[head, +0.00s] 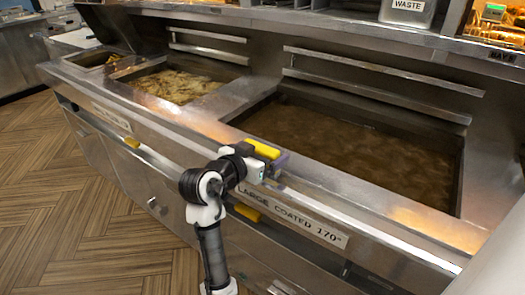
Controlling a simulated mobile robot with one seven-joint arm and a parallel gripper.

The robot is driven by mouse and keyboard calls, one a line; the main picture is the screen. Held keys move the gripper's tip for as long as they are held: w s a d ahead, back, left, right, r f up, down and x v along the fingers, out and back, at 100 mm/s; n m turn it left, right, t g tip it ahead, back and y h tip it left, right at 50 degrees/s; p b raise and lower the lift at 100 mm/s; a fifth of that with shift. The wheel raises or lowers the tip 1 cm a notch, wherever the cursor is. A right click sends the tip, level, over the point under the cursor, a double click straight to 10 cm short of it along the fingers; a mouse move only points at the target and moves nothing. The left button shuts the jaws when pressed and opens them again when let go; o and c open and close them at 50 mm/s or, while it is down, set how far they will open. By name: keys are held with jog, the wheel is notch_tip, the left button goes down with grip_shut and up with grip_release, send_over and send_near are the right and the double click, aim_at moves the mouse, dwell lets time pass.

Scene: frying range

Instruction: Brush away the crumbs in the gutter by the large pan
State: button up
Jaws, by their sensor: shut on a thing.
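The large pan (350,145) is the wide right-hand vat, full of brown oil, above a label reading "LARGE COATED 170°". A steel front ledge (350,198) runs along its near side. My gripper (271,160) is over this ledge at the pan's front left and is shut on a yellow-topped thing (263,148), which looks like a brush. Its bristles are hidden, and I cannot tell whether it touches the ledge. I cannot make out crumbs or the gutter's channel at this size.
A smaller vat (178,84) with frying food is to the left, with a narrow compartment (97,58) beyond. A steel container labelled "WASTE" (407,10) stands on the back shelf. Yellow pieces (247,212) show on the front panel. The wooden floor at left is clear.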

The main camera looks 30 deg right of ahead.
aim_at(272, 158)
jog(key=shift+s+f, duration=0.1)
dwell(0.7)
